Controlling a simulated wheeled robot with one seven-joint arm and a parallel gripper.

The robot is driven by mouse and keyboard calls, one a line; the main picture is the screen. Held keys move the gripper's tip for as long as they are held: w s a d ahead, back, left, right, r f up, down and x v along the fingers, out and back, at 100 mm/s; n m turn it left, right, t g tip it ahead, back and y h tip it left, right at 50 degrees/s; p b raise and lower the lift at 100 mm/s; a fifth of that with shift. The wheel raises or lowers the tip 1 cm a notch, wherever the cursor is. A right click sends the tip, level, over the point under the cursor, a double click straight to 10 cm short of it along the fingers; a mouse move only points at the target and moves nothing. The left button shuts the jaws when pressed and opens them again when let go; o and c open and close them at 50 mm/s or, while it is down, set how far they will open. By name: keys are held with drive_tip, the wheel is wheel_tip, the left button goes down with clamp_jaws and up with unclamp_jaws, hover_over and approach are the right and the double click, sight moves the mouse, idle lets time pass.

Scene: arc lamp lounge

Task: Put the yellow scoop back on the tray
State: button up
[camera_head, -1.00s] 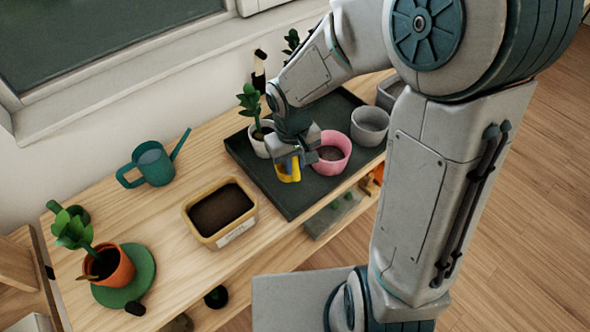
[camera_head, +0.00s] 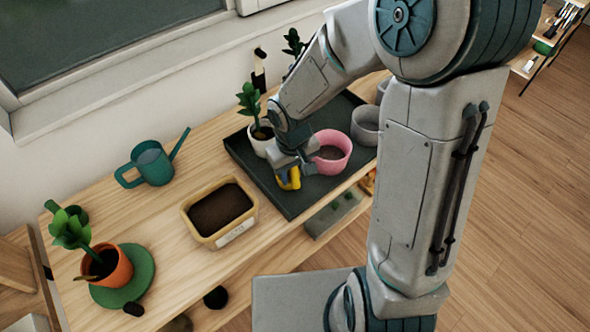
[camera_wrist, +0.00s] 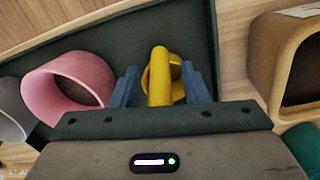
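The yellow scoop (camera_head: 291,180) is at the front left part of the dark tray (camera_head: 254,166), just left of the pink pot. In the wrist view the scoop (camera_wrist: 160,78) stands between the two blue fingers of my gripper (camera_wrist: 160,88), handle toward me. A gap shows on each side of the handle, so my gripper is open around it. In the head view my gripper (camera_head: 294,168) is low over the tray and partly hides the scoop. The scoop appears to rest on the tray, though its underside is hidden.
The pink pot (camera_head: 331,145) is close to the right of my gripper, with a grey pot (camera_head: 366,122) beyond. A potted plant (camera_head: 260,138) stands behind. A soil-filled tub (camera_head: 217,240) and a teal watering can (camera_head: 153,165) stand left on the wooden table (camera_head: 165,206).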

drive_tip(key=shift+r, duration=0.1)
drive_tip(key=r, duration=0.6)
drive_tip(key=r+p, duration=0.1)
drive_tip(key=r, duration=0.4)
drive_tip(key=shift+a+r, duration=0.2)
drive_tip(key=shift+r, duration=0.15)
drive_tip(key=shift+s+d+r, duration=0.1)
drive_tip(key=shift+r, duration=0.15)
drive_tip(key=s+d+r+m+t, duration=0.2)
drive_tip(key=s+d+r+m, duration=0.2)
drive_tip(key=s+d, duration=0.6)
drive_tip(key=shift+s+d+r+m+t, duration=0.25)
drive_tip(key=shift+d+r+t, duration=0.2)
drive_tip(key=shift+r, duration=0.35)
